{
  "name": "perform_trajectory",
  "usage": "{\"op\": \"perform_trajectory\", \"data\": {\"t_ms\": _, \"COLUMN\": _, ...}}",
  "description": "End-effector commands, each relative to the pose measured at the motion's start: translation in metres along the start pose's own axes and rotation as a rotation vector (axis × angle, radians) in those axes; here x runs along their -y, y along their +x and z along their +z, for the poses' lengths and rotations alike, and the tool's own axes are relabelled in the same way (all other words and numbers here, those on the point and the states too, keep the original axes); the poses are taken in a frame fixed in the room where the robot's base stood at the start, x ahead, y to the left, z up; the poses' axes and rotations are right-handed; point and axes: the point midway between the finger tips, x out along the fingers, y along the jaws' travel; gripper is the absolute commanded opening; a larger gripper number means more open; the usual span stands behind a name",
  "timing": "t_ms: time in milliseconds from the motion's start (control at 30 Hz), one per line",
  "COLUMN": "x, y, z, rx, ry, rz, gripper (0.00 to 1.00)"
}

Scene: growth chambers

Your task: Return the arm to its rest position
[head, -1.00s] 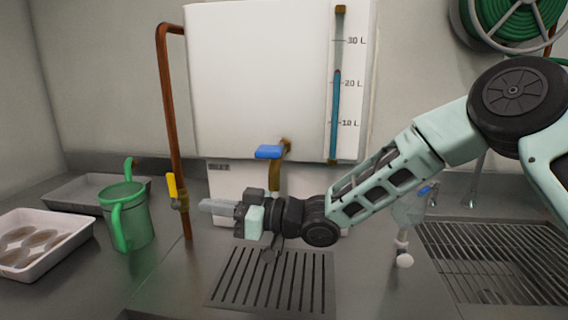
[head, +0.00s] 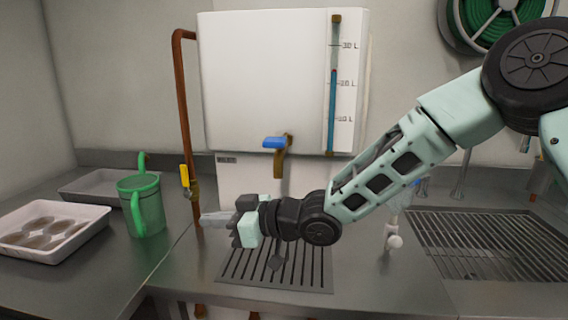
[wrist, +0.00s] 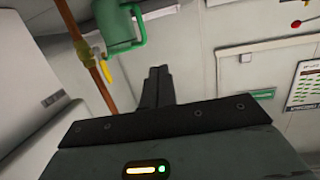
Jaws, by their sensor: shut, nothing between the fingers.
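My arm reaches in from the right in the head view, and my gripper (head: 214,219) hangs above the left part of the drain grate, pointing left. Its fingers are shut and empty. In the wrist view my gripper (wrist: 157,74) shows two dark fingers pressed together. The green watering can (head: 147,207) stands on the counter left of the gripper, apart from it. It also shows in the wrist view (wrist: 120,30).
A white tank (head: 265,80) with a blue-handled tap (head: 262,143) is behind my arm. A copper pipe with a yellow valve (head: 186,176) stands close to the gripper. A white tray (head: 92,232) holds several brown oval things. A sink grid (head: 490,245) is at right.

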Motion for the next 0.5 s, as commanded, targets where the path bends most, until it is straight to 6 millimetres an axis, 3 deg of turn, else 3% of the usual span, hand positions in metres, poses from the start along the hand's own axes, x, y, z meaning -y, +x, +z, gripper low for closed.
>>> {"op": "perform_trajectory", "data": {"t_ms": 267, "x": 0.019, "y": -0.033, "z": 0.022, "rx": 0.309, "ry": 0.024, "rz": 0.129, "gripper": 0.0}}
{"op": "perform_trajectory", "data": {"t_ms": 367, "x": 0.032, "y": -0.064, "z": 0.034, "rx": 0.476, "ry": 0.052, "rz": 0.202, "gripper": 0.0}}
{"op": "perform_trajectory", "data": {"t_ms": 500, "x": 0.063, "y": -0.135, "z": 0.053, "rx": 0.758, "ry": 0.138, "rz": 0.326, "gripper": 0.0}}
